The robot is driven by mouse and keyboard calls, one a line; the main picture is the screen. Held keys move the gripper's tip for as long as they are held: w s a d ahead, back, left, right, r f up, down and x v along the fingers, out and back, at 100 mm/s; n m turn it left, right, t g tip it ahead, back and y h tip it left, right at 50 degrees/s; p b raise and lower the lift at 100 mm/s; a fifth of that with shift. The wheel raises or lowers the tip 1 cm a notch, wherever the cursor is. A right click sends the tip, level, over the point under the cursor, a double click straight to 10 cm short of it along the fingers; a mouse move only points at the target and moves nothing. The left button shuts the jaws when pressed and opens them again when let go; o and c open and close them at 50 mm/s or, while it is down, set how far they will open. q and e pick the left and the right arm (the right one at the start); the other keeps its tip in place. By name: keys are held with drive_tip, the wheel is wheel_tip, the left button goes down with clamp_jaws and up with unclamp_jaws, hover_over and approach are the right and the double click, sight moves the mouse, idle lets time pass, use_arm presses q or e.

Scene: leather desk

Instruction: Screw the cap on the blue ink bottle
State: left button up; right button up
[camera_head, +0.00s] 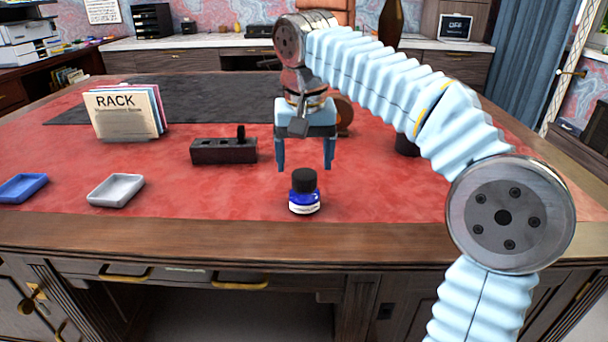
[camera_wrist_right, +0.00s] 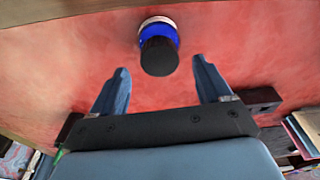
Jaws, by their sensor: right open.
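The blue ink bottle (camera_head: 304,200) stands upright on the red leather top near the desk's front edge. Its black cap (camera_head: 304,180) sits on its top; I cannot tell how tight it is. My right gripper (camera_head: 305,168) points down above and behind the bottle, open and empty. In the right wrist view the bottle's blue glass (camera_wrist_right: 160,32) and black cap (camera_wrist_right: 159,57) show ahead of the open fingers (camera_wrist_right: 161,78), roughly centred between them and not touched. My left gripper is not in view.
A dark block stand (camera_head: 223,151) with an upright black piece stands left of the gripper. A grey tray (camera_head: 116,190), a blue tray (camera_head: 22,187) and a book rack (camera_head: 125,113) are farther left. A dark cup (camera_head: 406,146) is partly behind my right arm. The leather right of the bottle is clear.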

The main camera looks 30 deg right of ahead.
sight(305, 174)
drive_tip(key=shift+w+d+f, duration=0.1)
drive_tip(key=shift+f, duration=0.75)
drive_tip(key=shift+w+d+f, duration=0.1)
drive_tip(key=shift+f, duration=0.75)
drive_tip(key=c, duration=1)
drive_tip(key=shift+c, duration=0.2)
